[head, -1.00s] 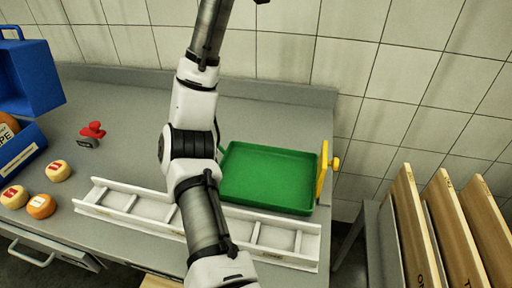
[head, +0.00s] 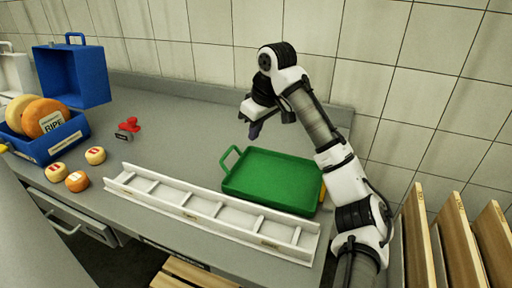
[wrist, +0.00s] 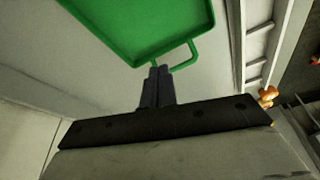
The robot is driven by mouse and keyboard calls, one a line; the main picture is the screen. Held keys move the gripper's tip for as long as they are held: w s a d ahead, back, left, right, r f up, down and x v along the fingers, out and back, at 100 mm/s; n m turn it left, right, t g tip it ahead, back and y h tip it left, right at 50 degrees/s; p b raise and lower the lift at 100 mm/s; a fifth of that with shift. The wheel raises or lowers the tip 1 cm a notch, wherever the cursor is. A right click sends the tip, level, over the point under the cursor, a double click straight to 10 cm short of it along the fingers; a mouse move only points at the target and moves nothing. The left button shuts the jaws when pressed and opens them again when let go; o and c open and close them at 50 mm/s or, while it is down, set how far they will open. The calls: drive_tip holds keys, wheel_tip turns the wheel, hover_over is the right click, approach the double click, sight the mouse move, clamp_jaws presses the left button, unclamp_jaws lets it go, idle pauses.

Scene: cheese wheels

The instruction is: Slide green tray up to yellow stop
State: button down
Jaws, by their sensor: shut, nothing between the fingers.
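The green tray (head: 272,182) lies flat on the grey counter behind the white rail, with its loop handle (head: 228,160) on its left side. The yellow stop (head: 322,192) shows as a sliver at the tray's right edge; my arm hides most of it. The tray's right edge looks very close to it, but I cannot tell if they touch. My gripper (head: 254,130) is shut and empty, pointing down above the counter behind the tray. In the wrist view its closed fingertips (wrist: 160,70) appear beside the handle of the green tray (wrist: 140,25), without holding it.
The white ladder-like rail (head: 210,210) runs along the counter's front. Small cheeses (head: 77,181), a red-handled stamp (head: 129,127) and a blue crate (head: 50,140) with large wheels are at left. Wooden boards (head: 450,240) stand at right. The counter between the stamp and tray is clear.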

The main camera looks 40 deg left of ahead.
sight(232, 148)
drive_tip(key=p+x, duration=0.1)
drive_tip(key=x, duration=0.8)
drive_tip(key=shift+a+p, duration=0.1)
drive_tip(key=shift+p, duration=0.3)
drive_tip(key=a, duration=0.1)
drive_tip(key=a+p, duration=0.1)
drive_tip(key=a, duration=0.1)
drive_tip(key=shift+a+f, duration=0.15)
drive_tip(key=shift+f, duration=0.1)
drive_tip(key=shift+w+a+f+p, duration=0.15)
drive_tip(key=shift+a+p, duration=0.15)
drive_tip(key=shift+a, duration=0.15)
drive_tip(key=shift+a+r+p, duration=0.2)
drive_tip(key=shift+a+p, duration=0.35)
drive_tip(key=shift+a+f, duration=0.15)
drive_tip(key=shift+a, duration=0.3)
drive_tip(key=shift+d, duration=0.1)
drive_tip(key=shift+d+p, duration=0.15)
drive_tip(key=shift+p, duration=0.15)
